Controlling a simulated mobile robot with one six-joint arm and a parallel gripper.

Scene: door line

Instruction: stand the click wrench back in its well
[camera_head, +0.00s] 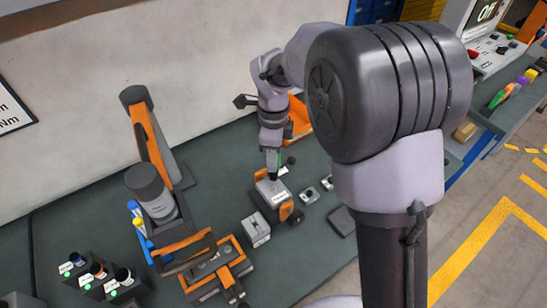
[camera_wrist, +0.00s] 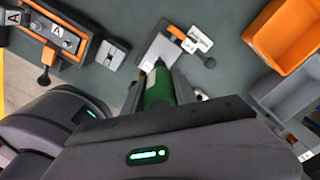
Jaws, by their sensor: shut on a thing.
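My gripper (camera_wrist: 160,82) is shut on a green-bodied tool (camera_wrist: 158,90), which looks like the click wrench. In the head view my gripper (camera_head: 272,168) points down close above a grey-topped orange and black block (camera_head: 271,189). I cannot tell whether the tool touches it. Small dark blocks (camera_head: 121,285) with round sockets and green stickers stand at the lower left. I cannot tell which well belongs to the wrench.
A clamp fixture (camera_head: 215,268) and a small metal block (camera_head: 256,230) lie left of the grey-topped block. A tall orange and black stand (camera_head: 150,135) rises at the left. An orange bin (camera_wrist: 291,32) and a grey bin (camera_wrist: 288,95) stand at the right in the wrist view.

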